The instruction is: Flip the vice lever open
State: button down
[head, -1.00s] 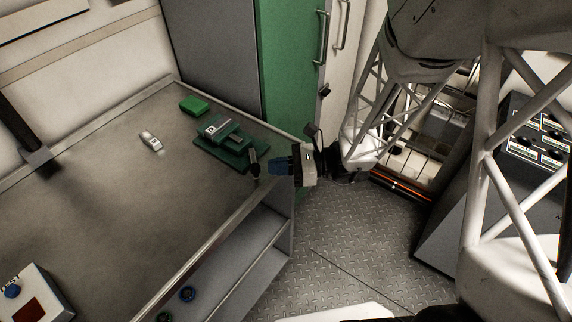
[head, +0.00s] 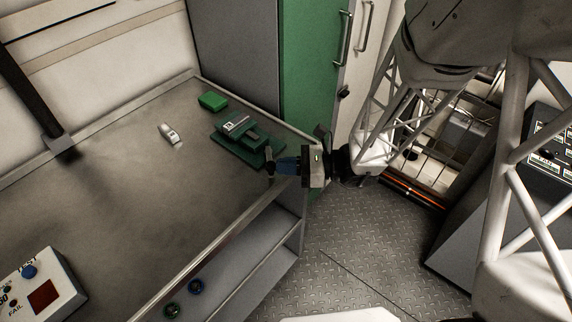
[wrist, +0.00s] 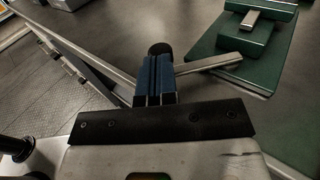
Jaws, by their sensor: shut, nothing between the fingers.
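The green vice (head: 247,143) sits on the workbench near its right corner, and part of it shows at upper right in the wrist view (wrist: 235,65). Its lever is a grey metal bar (wrist: 212,63) reaching left from the vice towards my fingers. A dark rounded end (wrist: 160,48) shows just beyond the fingertips. My gripper (head: 275,166) is at the bench edge, right beside the lever's end. In the wrist view its blue fingers (wrist: 155,70) are together with nothing between them. They hide the bar's left end, so I cannot tell whether they touch it.
A green block (head: 212,102) and a small white object (head: 171,134) lie on the bench (head: 120,200) left of the vice. A control box with a red panel (head: 42,296) stands at lower left. A green cabinet door (head: 308,70) rises behind the vice.

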aim_at(270, 171)
jog(key=shift+s+a, duration=0.1)
jog(key=shift+a, duration=0.05)
jog(key=shift+s+a, duration=0.25)
jog(key=shift+a, duration=0.6)
jog(key=shift+s+a+m+t, duration=0.1)
jog(key=shift+a+m+t, duration=0.5)
jog(key=shift+t, duration=0.3)
jog(key=shift+a, duration=0.7)
jog(key=shift+a+m+t+h, duration=0.25)
jog(key=shift+m+t+h, duration=0.15)
jog(key=shift+m+t, duration=0.45)
jog(key=shift+a+m+t+h, duration=0.2)
jog(key=shift+m+t+h, duration=0.3)
jog(key=shift+t, duration=0.55)
